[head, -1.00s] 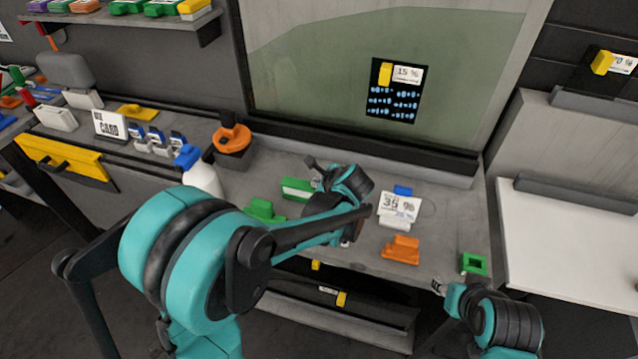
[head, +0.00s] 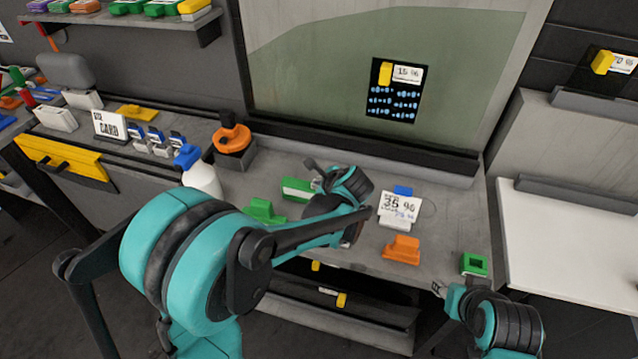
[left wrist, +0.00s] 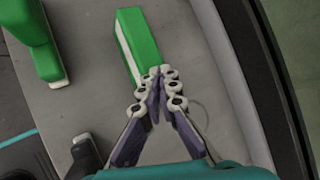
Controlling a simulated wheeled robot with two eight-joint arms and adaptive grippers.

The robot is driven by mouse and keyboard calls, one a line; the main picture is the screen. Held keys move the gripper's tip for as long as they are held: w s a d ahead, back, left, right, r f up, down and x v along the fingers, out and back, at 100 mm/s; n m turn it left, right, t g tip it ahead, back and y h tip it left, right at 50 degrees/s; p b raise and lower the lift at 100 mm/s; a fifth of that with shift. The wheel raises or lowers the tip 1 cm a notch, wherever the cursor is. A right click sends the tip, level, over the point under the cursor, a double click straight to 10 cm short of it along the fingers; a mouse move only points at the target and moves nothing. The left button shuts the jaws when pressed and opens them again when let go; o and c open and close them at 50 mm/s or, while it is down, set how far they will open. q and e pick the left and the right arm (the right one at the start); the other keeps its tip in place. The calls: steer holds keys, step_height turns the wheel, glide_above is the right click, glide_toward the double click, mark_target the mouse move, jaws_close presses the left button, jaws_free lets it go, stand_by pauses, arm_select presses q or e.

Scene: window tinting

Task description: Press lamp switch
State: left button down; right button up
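I cannot pick out a lamp switch for certain in either view. My left gripper (head: 318,184) is low over the grey workbench (head: 345,250), beside a green block with a white side (head: 296,189). In the left wrist view the two fingers of this gripper (left wrist: 159,74) come together at their tips, with nothing visible between them. The tips are at the near end of the green block (left wrist: 137,45); whether they touch it is unclear. My right gripper (head: 438,288) is at the bench's front right edge, too small to read.
A 35 % card (head: 399,207), an orange block (head: 401,249) and a green square piece (head: 474,264) are on the bench's right. A white spray bottle (head: 203,178) stands left. A tinted window (head: 300,75) rises behind. Another green piece (head: 265,211) lies near my left arm.

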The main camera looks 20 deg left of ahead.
arm_select(q)
steer(key=shift+w+r, duration=0.1)
steer(key=shift+r, duration=0.1)
steer(key=shift+r+p, duration=0.65)
steer(key=shift+p, duration=0.05)
step_height(320, 180, up, 5)
steer(key=p, duration=0.3)
steer(key=shift+p, duration=0.35)
steer(key=shift+f, duration=0.15)
